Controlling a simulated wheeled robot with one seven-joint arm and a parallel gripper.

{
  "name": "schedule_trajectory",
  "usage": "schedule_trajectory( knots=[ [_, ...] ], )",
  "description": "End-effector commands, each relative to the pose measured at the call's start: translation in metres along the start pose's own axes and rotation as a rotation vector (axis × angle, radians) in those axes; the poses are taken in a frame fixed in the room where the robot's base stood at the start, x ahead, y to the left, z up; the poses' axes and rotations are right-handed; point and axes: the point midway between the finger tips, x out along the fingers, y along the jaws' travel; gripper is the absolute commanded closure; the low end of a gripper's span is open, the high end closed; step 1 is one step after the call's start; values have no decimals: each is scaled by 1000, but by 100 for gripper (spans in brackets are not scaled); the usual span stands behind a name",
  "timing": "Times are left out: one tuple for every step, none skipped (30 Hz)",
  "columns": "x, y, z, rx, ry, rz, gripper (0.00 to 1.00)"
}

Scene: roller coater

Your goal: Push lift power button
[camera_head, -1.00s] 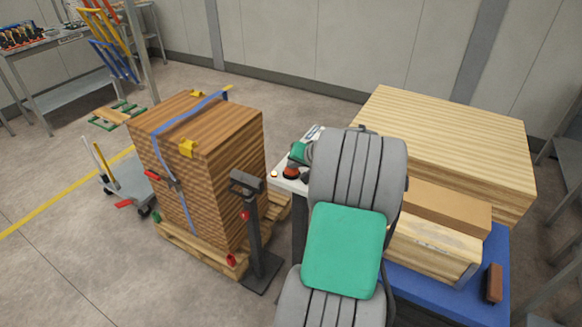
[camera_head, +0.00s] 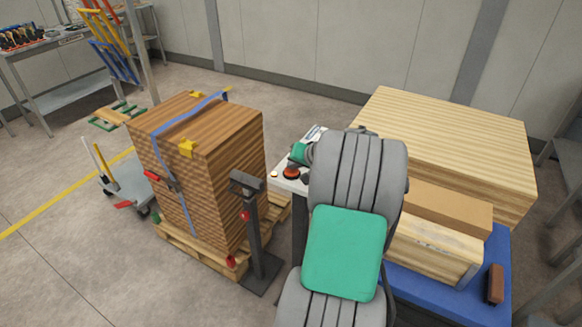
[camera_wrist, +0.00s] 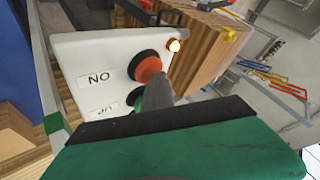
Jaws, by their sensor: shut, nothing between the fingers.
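A white control panel (camera_wrist: 75,45) carries a red-orange round button (camera_wrist: 147,67) in a black collar, beside a label that appears to read "NO". A second, greenish button (camera_wrist: 137,100) is partly hidden behind my gripper, beside a label like "UP". A small lamp (camera_wrist: 174,45) glows at the panel's corner. My gripper (camera_wrist: 160,88) is shut and empty, its grey tip overlapping the red button's lower edge; I cannot tell whether they touch. In the head view the red button (camera_head: 291,172) shows on the panel, just below my green wrist part.
A strapped wooden stack (camera_head: 200,140) on a pallet (camera_head: 190,245) stands left of the panel. A dark post (camera_head: 254,225) stands before it. Large wooden blocks (camera_head: 450,140) and a blue table (camera_head: 430,285) lie right of my arm. Floor at the left front is clear.

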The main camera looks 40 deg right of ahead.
Motion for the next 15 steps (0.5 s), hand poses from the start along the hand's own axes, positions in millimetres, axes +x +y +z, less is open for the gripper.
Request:
schedule_trajectory(
  knots=[
    [5, 6, 11, 12, -21, 7, 100],
    [5, 6, 11, 13, -21, 7, 100],
    [5, 6, 11, 13, -22, 7, 100],
    [5, 6, 11, 13, -22, 7, 100],
    [4, 6, 10, 13, -22, 7, 100],
    [2, 4, 9, 13, -22, 7, 100],
    [0, 3, 8, 13, -23, 7, 100],
    [-2, 1, 6, 13, -22, 7, 100],
    [-5, -1, 3, 12, -22, 7, 100],
    [-8, -4, 1, 12, -21, 7, 100],
    [-11, -6, -1, 11, -20, 6, 100],
    [-15, -9, -5, 10, -19, 6, 100],
    [-17, -11, -7, 10, -18, 5, 100],
    [-20, -13, -10, 9, -16, 5, 100],
    [-24, -16, -13, 9, -15, 5, 100]
  ],
)
